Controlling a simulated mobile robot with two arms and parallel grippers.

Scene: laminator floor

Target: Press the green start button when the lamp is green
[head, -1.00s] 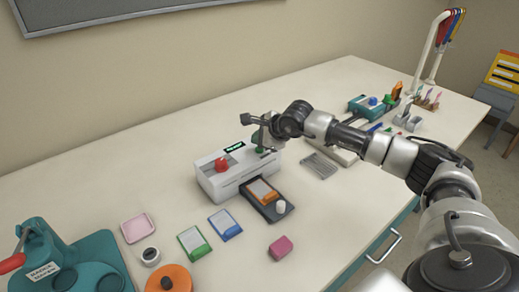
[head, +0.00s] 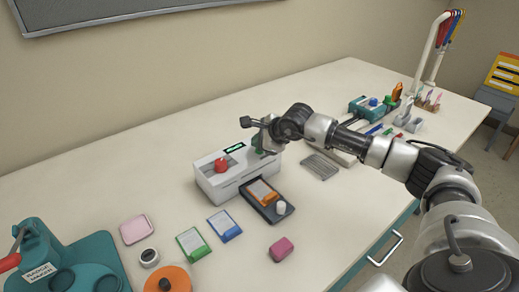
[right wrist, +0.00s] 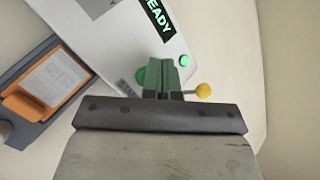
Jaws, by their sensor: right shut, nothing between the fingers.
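The white laminator (head: 212,181) stands on the table, with a red knob (head: 222,165) on top and a lit green display (head: 234,148). In the right wrist view the display (right wrist: 157,14) ends in "EADY", and the small round lamp (right wrist: 184,60) glows green. The green start button (right wrist: 140,76) shows only partly beside my fingers. My right gripper (right wrist: 160,78) is shut and empty, its tips over the button area; whether they touch it I cannot tell. In the head view the right gripper (head: 262,146) is at the laminator's right end. My left gripper is out of view.
A dark tray (head: 285,213) with an orange-edged card (head: 263,190) lies before the laminator. A yellow ball-ended lever (right wrist: 203,90) is close to my fingers. Blue (head: 225,226) and green (head: 194,243) cards and a pink block (head: 281,249) lie in front.

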